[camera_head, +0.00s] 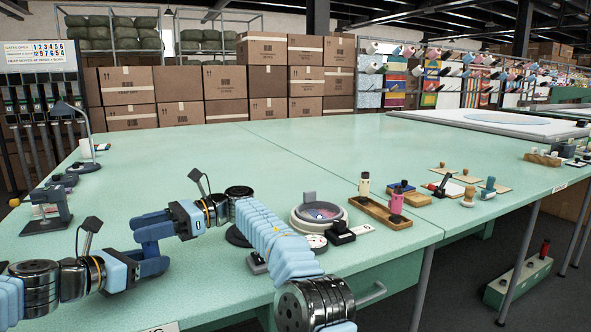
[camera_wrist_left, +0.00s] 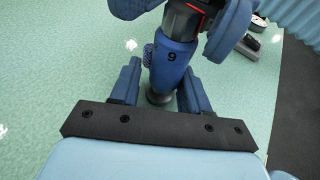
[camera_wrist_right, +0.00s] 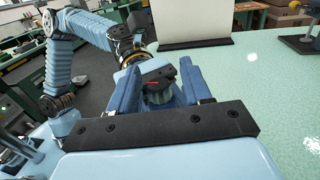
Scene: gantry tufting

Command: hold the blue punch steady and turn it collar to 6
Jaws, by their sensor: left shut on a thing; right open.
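My left gripper (camera_wrist_left: 158,80) is shut on the punch low down. My right gripper's fingers are open on either side of its upper part. In the right wrist view my right gripper (camera_wrist_right: 157,78) has the punch's dark top (camera_wrist_right: 158,74) between its fingers. In the head view the left gripper (camera_head: 160,264) and right gripper (camera_head: 148,224) largely hide the punch.
A round dish (camera_head: 319,228) and wooden trays with stamps (camera_head: 372,208) stand to the right on the green table (camera_head: 230,150). A dark press (camera_head: 45,216) and a desk lamp (camera_head: 87,165) stand at the left. The table behind the grippers is clear.

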